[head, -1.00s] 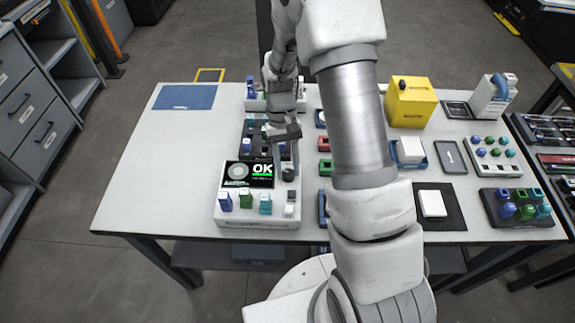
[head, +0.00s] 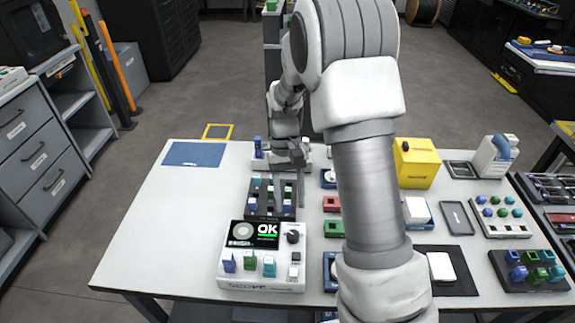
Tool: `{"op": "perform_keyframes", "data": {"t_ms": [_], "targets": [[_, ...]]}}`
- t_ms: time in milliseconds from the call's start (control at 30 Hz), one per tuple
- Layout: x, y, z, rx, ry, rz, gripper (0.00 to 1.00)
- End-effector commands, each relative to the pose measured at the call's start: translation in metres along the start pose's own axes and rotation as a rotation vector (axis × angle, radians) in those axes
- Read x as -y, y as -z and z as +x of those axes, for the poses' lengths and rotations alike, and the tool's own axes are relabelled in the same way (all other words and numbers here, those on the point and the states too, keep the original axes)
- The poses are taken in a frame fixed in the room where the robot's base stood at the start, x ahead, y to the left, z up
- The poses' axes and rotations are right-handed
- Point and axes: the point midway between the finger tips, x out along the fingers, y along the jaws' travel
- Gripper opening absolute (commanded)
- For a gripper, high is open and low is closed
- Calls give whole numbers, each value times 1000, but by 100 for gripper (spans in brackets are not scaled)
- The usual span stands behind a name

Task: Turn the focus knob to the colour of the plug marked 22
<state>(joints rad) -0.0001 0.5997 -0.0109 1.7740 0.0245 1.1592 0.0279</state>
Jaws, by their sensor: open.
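The scope (head: 262,284) is a white box at the table's front, with a screen reading OK in green. Its dark round focus knob (head: 293,237) sits to the right of the screen, unobstructed. I cannot make out the direction of its pointer. Blue, green and teal plugs (head: 249,261) stand in a row on its front, with small white and grey parts at the right. No plug mark reading 22 is legible. My gripper (head: 290,195) is open and empty, pointing down behind the scope near the dark plug tray (head: 250,205), apart from the knob.
A blue mat (head: 193,154) lies at the back left, and the table's left part is clear. Red and green blocks (head: 332,204) stand beside my arm. A yellow box (head: 416,163), white containers and plug trays (head: 530,271) fill the right side.

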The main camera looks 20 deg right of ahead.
Motion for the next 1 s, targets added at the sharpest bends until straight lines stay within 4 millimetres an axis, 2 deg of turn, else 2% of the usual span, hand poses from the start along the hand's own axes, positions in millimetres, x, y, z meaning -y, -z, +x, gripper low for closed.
{"op": "perform_keyframes", "data": {"t_ms": [33, 200, 400, 600, 1000], "targets": [[0, 0, -15, -5, 0, 1, 53], [0, 1, -53, -5, 0, 1, 53], [0, 0, -82, -1, 0, 0, 53], [0, 0, -92, 0, 0, 0, 53], [0, 0, -91, 0, 0, 0, 53]]}}
